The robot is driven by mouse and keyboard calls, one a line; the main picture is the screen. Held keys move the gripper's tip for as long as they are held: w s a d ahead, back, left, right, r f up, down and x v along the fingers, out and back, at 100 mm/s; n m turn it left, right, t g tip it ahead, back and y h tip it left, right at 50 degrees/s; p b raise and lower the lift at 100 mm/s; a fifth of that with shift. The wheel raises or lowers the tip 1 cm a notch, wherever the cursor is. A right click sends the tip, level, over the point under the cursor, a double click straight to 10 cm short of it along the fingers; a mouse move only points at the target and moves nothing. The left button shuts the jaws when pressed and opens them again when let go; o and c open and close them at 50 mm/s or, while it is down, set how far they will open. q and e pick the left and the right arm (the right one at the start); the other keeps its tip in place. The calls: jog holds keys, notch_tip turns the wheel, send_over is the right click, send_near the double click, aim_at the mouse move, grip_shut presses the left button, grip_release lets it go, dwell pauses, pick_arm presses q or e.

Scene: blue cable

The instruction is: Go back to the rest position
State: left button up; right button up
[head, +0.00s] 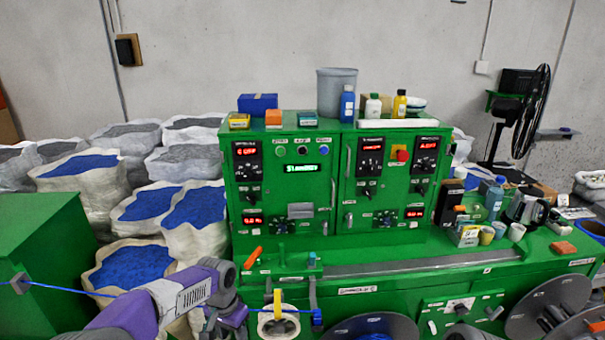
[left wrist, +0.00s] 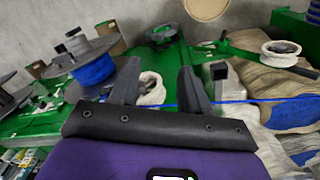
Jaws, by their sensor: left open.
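The thin blue cable (head: 60,288) runs from a guide at the left edge, behind my purple left arm, towards a small blue clip by the white pulley (head: 279,325). My left gripper (head: 226,318) is low in front of the green machine (head: 330,250), just left of the pulley. In the left wrist view my left gripper (left wrist: 158,82) has its two dark fingers spread with a gap between them. The blue cable (left wrist: 240,101) crosses near the finger bases there; I cannot tell if it touches them. My right gripper is not in view.
White sacks of blue granules (head: 148,203) stand left of the machine. Bottles and cups (head: 487,235) crowd the ledge at right. Dark reels (head: 548,300) sit along the lower front. A blue-wound reel (left wrist: 95,70) shows in the left wrist view.

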pick_arm(q)
jog(key=s+d+f+n+h+b, duration=0.1)
jog(key=s+d+f+b, duration=0.2)
jog(key=f, duration=0.9)
jog(key=s+d+f+n+h+b, duration=0.1)
jog(key=s+d+f+h+b, duration=0.2)
jog(key=f, duration=0.9)
jog(key=s+d+f+n+b, duration=0.1)
jog(key=s+f+n, duration=0.4)
jog(key=s+f, duration=0.7)
jog(key=s+b, duration=0.1)
jog(key=s, duration=0.2)
jog(key=shift+s+d+f+b, duration=0.2)
jog(key=shift+s+d+b, duration=0.1)
jog(key=shift+d, duration=0.05)
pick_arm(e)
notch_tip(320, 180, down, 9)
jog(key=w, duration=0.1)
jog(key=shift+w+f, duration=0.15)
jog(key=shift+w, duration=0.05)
